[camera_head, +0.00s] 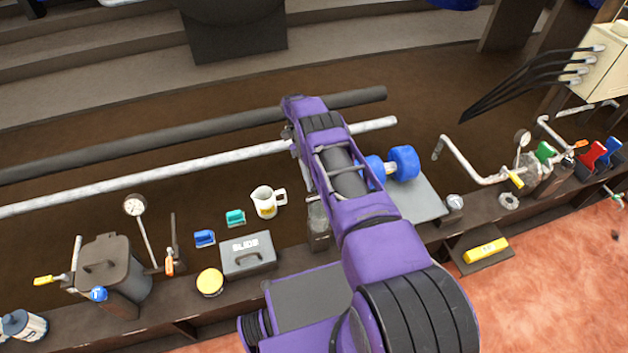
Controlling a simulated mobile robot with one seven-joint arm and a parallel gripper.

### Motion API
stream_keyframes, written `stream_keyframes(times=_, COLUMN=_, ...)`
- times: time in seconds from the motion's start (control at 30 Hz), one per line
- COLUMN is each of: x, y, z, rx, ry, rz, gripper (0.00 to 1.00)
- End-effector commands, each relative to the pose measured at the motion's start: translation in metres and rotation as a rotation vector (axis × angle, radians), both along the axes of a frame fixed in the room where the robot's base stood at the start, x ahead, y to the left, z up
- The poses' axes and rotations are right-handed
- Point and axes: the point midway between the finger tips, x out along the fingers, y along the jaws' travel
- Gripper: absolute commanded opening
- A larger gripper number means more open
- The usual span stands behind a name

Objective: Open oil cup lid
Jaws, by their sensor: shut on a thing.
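My gripper (301,158) hangs below the far end of my arm, above and slightly left of this cup. It is mostly covered by the arm. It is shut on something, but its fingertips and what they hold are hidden.
A white jug (266,201), a grey case (248,255) and a yellow-topped tin (210,282) stand left of the cup. A blue dumbbell (403,163) lies on a grey plate (425,196) to the right. Long pipes (200,174) run behind.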

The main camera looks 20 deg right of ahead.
Motion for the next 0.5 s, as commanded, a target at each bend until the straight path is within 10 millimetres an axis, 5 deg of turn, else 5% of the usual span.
stream_keyframes(times=0.23, x=-0.0007, y=-0.0007, z=-0.0013, rx=-0.001, ry=0.001, rz=0.0, gripper=0.0)
stream_keyframes(times=0.27, x=-0.0007, y=-0.0006, z=-0.0013, rx=-0.001, ry=0.001, rz=0.0, gripper=0.34)
stream_keyframes(times=0.4, x=-0.0007, y=-0.0004, z=-0.0007, rx=-0.001, ry=0.001, rz=-0.001, gripper=0.59)
stream_keyframes(times=0.5, x=-0.0007, y=-0.0002, z=-0.0004, rx=0.0, ry=0.002, rz=-0.001, gripper=0.59)
